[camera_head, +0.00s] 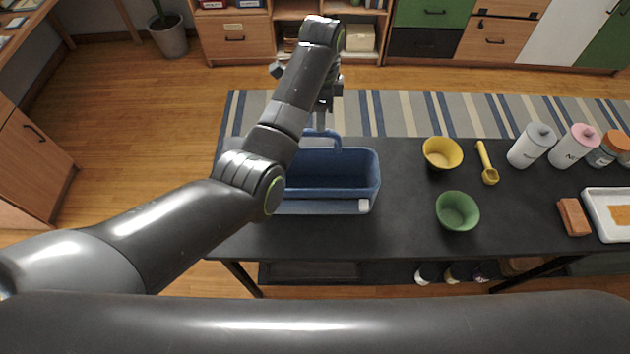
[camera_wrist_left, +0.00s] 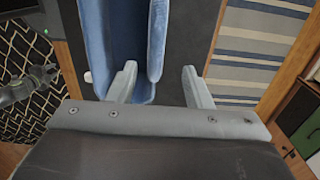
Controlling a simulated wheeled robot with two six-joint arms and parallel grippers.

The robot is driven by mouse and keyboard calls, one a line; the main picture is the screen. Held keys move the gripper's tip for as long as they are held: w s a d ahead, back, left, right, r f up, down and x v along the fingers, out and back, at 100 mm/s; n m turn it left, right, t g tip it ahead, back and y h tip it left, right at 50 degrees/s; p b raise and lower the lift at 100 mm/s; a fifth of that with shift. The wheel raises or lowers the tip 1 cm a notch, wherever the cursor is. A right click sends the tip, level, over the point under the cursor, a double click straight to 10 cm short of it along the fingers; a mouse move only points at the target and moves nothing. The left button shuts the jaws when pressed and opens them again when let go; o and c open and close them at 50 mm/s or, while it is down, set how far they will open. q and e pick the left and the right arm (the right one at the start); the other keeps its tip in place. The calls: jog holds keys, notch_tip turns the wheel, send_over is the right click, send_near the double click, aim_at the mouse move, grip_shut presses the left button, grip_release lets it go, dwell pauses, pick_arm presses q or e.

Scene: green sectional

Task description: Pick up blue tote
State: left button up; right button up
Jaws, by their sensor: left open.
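The blue tote (camera_head: 330,168) is an open, upright bin on the dark table's left part, with a raised loop handle on its far side and a white tag on its near right corner. My left arm covers its left end. My left gripper (camera_head: 324,115) points down at the tote's far side, by the handle. In the left wrist view, the open fingers (camera_wrist_left: 158,82) stand on either side of a blue edge of the tote (camera_wrist_left: 96,35), with gaps visible. Contact cannot be told. A dark arm part, seemingly my right gripper (camera_wrist_left: 40,78), shows at that view's left, its jaws unclear.
The table (camera_head: 400,215) also bears a yellow bowl (camera_head: 443,153), a green bowl (camera_head: 458,211), a yellow scoop (camera_head: 487,163), canisters (camera_head: 532,145), a brick-coloured block (camera_head: 574,217) and a white tray (camera_head: 595,210). Bare tabletop lies right of the tote. A striped rug (camera_head: 400,112) lies beyond.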

aim_at(315, 130)
pick_arm(q)
notch_tip(315, 130, down, 3)
jog(key=shift+r, duration=0.15)
jog(key=f, duration=0.1)
jog(key=a+f+p, duration=0.1)
jog(key=f+p, duration=0.1)
jog(key=f, duration=0.1)
jog(key=shift+s+a, duration=0.2)
jog(key=shift+s, duration=0.15)
jog(key=shift+f, duration=0.65)
jog(key=shift+c, duration=0.3)
grip_shut()
